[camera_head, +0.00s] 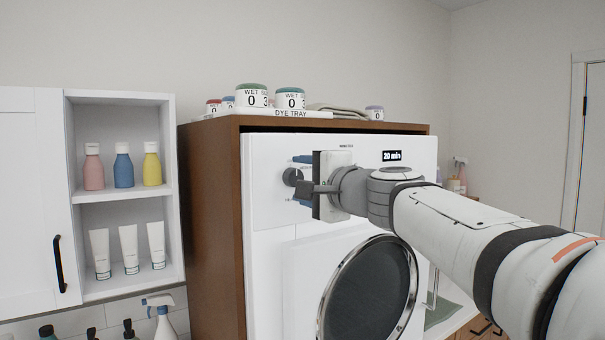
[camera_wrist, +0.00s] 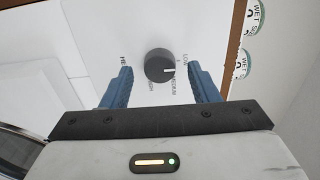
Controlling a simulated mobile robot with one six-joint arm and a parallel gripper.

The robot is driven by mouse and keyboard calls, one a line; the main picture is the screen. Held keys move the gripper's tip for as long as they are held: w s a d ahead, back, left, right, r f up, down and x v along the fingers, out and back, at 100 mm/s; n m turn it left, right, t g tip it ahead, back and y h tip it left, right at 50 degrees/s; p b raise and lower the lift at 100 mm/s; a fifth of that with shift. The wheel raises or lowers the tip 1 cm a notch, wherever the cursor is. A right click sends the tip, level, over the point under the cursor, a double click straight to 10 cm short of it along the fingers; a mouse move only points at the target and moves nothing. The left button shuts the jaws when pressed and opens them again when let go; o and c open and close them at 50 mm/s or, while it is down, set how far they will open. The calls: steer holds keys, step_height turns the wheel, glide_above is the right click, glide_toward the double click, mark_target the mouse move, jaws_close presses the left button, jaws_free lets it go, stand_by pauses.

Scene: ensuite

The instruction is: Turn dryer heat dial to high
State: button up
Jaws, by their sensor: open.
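The white dryer (camera_head: 275,225) stands in a brown wooden surround, with a round dark door low on its front. Its dark round heat dial (camera_head: 291,177) is on the upper left of the front panel. In the wrist view the dial (camera_wrist: 156,62) has a white pointer line toward picture right, near the LOW and MEDIUM labels; HIGH is printed below the dial. My gripper (camera_head: 302,179) is open, its blue fingers pointing at the panel. In the wrist view its fingertips (camera_wrist: 160,70) are on either side of the dial, with gaps; it holds nothing.
A display (camera_head: 392,156) on the dryer reads 20 min. A dye tray (camera_head: 270,113) with several jars sits on top of the surround. A white shelf unit (camera_head: 125,195) with bottles and tubes is at left.

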steer(key=shift+w+a, duration=0.35)
steer(key=shift+w, duration=0.1)
steer(key=shift+c, duration=0.2)
steer(key=c, duration=0.9)
steer(key=shift+c, duration=0.2)
